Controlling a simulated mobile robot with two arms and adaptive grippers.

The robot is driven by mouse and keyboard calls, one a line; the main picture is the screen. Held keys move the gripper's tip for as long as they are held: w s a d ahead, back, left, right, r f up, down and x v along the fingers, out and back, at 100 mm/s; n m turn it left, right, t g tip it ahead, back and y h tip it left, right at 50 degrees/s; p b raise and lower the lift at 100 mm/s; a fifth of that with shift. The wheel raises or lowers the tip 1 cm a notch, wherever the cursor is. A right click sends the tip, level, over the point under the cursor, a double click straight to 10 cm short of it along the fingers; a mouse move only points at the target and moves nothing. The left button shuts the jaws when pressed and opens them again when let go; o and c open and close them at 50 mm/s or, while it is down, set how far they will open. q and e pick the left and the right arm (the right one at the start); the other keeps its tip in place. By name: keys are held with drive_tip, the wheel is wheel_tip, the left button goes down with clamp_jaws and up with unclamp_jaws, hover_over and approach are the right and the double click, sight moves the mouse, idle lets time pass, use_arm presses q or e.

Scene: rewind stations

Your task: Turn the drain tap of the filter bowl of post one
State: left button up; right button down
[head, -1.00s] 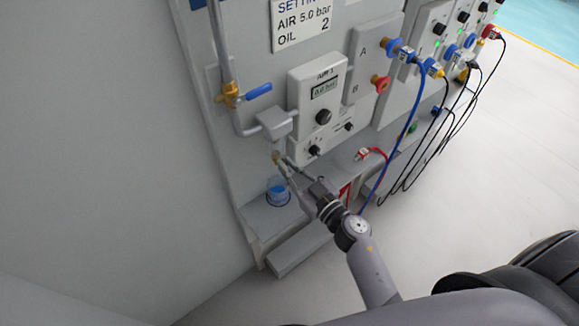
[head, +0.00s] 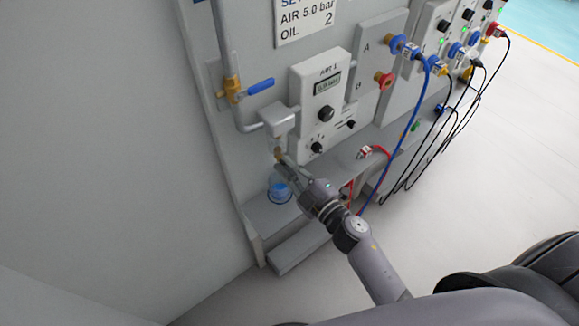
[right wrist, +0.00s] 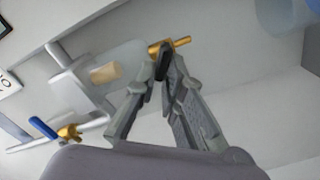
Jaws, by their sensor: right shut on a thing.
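The filter bowl (right wrist: 118,72) of the leftmost post is clear, with a tan element inside, and hangs below a grey housing (head: 278,120). Its brass drain tap (right wrist: 178,42) sticks out at the bowl's lower end. In the head view the tap (head: 279,154) is small and partly hidden by my gripper. My right gripper (right wrist: 164,62) is shut on the drain tap, its fingertips close together at the brass. In the head view the right gripper (head: 285,164) reaches in from the lower right. My left gripper is not in view.
A cup with blue liquid (head: 279,190) stands on the ledge right below the tap. A brass valve with a blue lever (head: 259,87) is on the pipe above left. Floor is clear further right.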

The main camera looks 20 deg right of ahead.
drive_tip(key=shift+s+a+f+n+b, duration=0.15)
drive_tip(key=shift+n+b, duration=0.2)
drive_tip(key=shift+n, duration=0.9)
drive_tip(key=shift+w+d+f+n+b, duration=0.15)
drive_tip(key=shift+n+b, duration=0.25)
drive_tip(key=shift+n, duration=0.8)
drive_tip(key=shift+s+a+f+n+b, duration=0.15)
drive_tip(key=shift+n+b, duration=0.2)
drive_tip(key=shift+n, duration=0.9)
drive_tip(key=c, duration=1.7)
unclamp_jaws()
drive_tip(key=v, duration=1.2)
drive_tip(key=shift+r, duration=0.1)
